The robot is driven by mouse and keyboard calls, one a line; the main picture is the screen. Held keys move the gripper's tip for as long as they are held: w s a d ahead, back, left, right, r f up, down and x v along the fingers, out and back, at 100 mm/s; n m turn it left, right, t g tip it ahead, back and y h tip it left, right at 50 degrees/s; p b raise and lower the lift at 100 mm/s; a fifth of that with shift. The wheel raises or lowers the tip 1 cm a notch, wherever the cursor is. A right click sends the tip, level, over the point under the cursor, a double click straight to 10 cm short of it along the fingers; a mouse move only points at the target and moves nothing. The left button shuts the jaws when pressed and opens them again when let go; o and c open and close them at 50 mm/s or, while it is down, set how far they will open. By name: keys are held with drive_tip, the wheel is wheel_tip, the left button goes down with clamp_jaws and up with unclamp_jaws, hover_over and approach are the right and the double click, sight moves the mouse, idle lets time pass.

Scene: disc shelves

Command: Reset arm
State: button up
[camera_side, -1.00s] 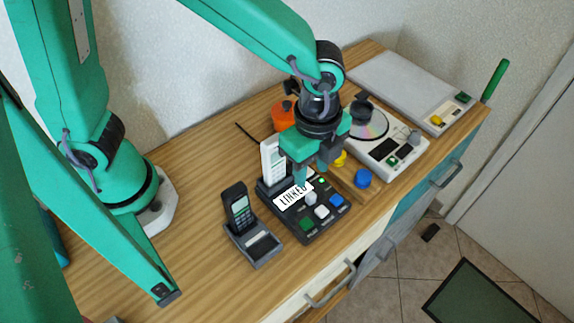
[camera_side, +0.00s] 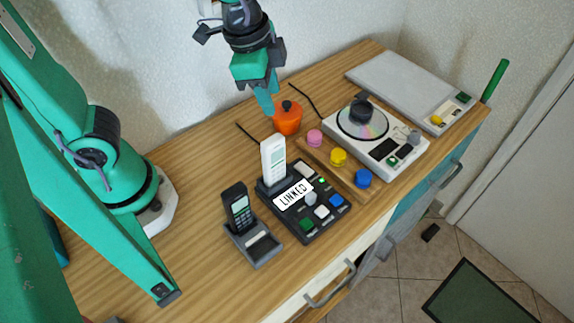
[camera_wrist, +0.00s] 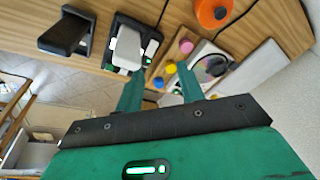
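My gripper (camera_side: 266,100) is raised in the air over the back of the counter, empty, close to the orange pot in the side view. In the wrist view its two green fingers (camera_wrist: 160,88) stand apart with nothing between them. The black phone base (camera_side: 306,208) has a panel reading "LINKED" and several coloured buttons. A white handset (camera_side: 273,160) stands upright in it; the wrist view shows it too (camera_wrist: 128,48). A black handset (camera_side: 238,207) stands in its own cradle (camera_side: 255,244) to the left.
An orange pot (camera_side: 287,121) stands at the back. Pink (camera_side: 314,138), yellow (camera_side: 338,157) and blue (camera_side: 363,178) knobs sit right of the phone base. A disc player (camera_side: 385,150) and a grey flat device (camera_side: 400,85) are farther right. Bare wood (camera_side: 190,180) lies left.

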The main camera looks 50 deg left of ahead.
drive_tip(key=s+a+r+n+t+y, duration=0.1)
drive_tip(key=s+a+r+n+t, duration=0.2)
drive_tip(key=s+a+n, duration=0.3)
drive_tip(key=shift+a+r+n, duration=0.75)
drive_tip(key=shift+a+n, duration=1.05)
drive_tip(key=shift+a, duration=0.8)
